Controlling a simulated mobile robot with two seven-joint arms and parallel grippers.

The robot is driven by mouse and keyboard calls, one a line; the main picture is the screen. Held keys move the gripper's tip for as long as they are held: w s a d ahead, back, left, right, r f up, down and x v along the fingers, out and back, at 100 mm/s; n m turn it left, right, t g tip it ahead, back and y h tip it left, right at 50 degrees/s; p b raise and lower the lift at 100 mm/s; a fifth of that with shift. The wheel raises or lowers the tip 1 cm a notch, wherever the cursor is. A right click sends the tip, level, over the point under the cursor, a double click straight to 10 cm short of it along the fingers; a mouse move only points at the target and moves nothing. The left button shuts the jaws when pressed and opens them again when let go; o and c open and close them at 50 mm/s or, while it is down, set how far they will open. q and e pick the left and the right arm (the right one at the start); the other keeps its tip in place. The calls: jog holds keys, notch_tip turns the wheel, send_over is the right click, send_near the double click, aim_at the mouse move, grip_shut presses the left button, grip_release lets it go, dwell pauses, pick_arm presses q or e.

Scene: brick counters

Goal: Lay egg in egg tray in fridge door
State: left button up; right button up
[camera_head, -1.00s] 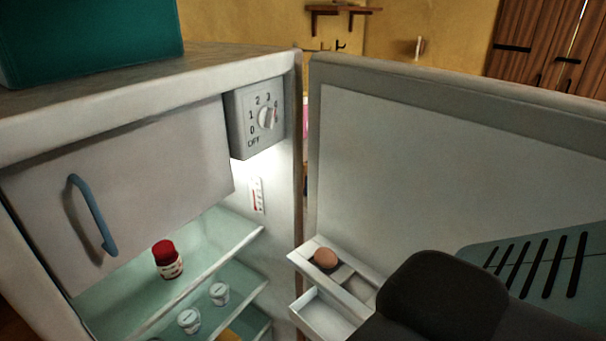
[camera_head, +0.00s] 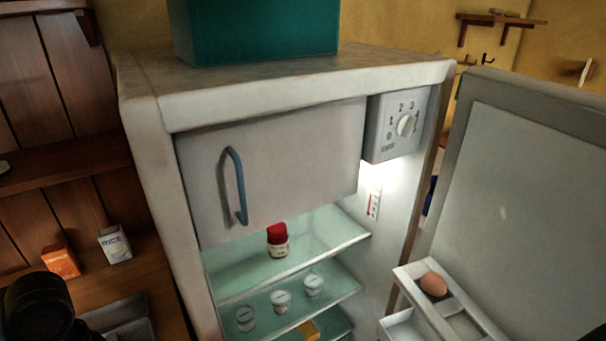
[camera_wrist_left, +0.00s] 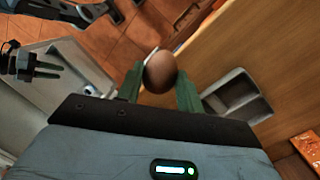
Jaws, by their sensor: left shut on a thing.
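A brown egg (camera_wrist_left: 160,72) is held between the green fingers of my left gripper (camera_wrist_left: 158,88) in the left wrist view. In the head view, another brown egg (camera_head: 433,284) lies in the white egg tray (camera_head: 462,323) on the inside of the open fridge door (camera_head: 520,190). The left fingers do not show in the head view; only a dark arm part is at its lower left.
A teal box (camera_head: 255,30) stands on top. At left, a wooden shelf holds a rice box (camera_head: 115,245) and an orange box (camera_head: 61,261). A grey tray (camera_wrist_left: 215,103) sits on the wood.

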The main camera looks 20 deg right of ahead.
pick_arm(q)
jog(key=r+n, duration=0.1)
jog(key=n, duration=0.1)
jog(key=w+n, duration=0.1)
jog(key=n, duration=0.2)
jog(key=r+n+h, duration=0.1)
jog(key=n, duration=0.1)
jog(key=shift+w+d+r, duration=0.15)
jog(key=shift+w+r, duration=0.15)
jog(key=n, duration=0.2)
jog(key=shift+w+d+r+n+t, duration=0.1)
jog(key=shift+w+r+n+t, duration=0.1)
jog(key=shift+r+n+t, duration=0.15)
jog(key=shift+s, duration=0.1)
